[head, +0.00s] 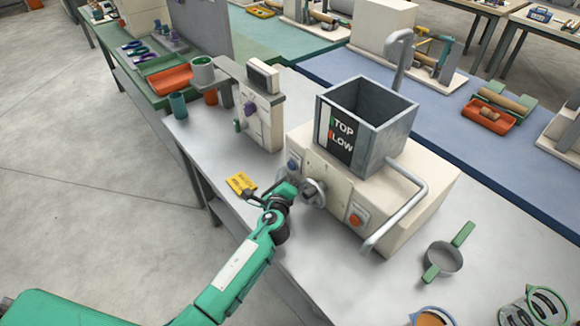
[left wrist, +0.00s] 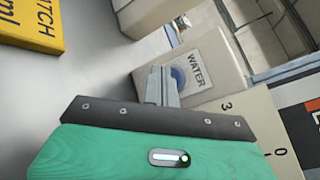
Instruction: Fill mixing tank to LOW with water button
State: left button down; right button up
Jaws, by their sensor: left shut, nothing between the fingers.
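The mixing tank (head: 392,130) is a grey, open-topped square box with a TOP and LOW label, on a cream machine base (head: 420,195). I cannot make out any water inside. The blue WATER button (head: 293,165) is on the base's front left; in the left wrist view its blue disc (left wrist: 178,76) shows under the word WATER. My left gripper (head: 291,187) is shut and empty just in front of and below the button. In the left wrist view its fingers (left wrist: 166,80) overlap the button's lower left edge; I cannot tell whether they touch. My right gripper is not in view.
A grey dial knob (head: 314,192) and an orange button (head: 356,218) sit right of my gripper. A yellow batch card (head: 240,183) lies on the grey table to its left. A cream dispenser (head: 262,122) stands behind left. A two-handled cup (head: 443,258) stands at right.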

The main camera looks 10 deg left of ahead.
pick_arm(q)
jog(key=shift+w, duration=0.1)
dwell(0.4)
jog(key=shift+w+d, duration=0.25)
jog(key=shift+w, duration=0.05)
jog(key=shift+w+d+r+b, duration=0.2)
jog(key=shift+r+b, duration=0.1)
jog(key=shift+r, duration=0.15)
dwell(0.8)
jog(key=shift+d+r, duration=0.1)
jog(key=shift+d, duration=0.1)
dwell(1.0)
jog(key=shift+s+a+f, duration=0.1)
jog(key=shift+s+f, duration=0.05)
jog(key=shift+f, duration=0.15)
dwell(2.1)
jog(key=shift+s+a+f+p, duration=0.25)
jog(key=shift+s+p, duration=0.05)
jog(key=shift+s, duration=0.05)
jog(key=shift+s+a+f+p, duration=0.1)
jog(key=shift+s+a+p, duration=0.2)
jog(key=shift+s+a, duration=1.2)
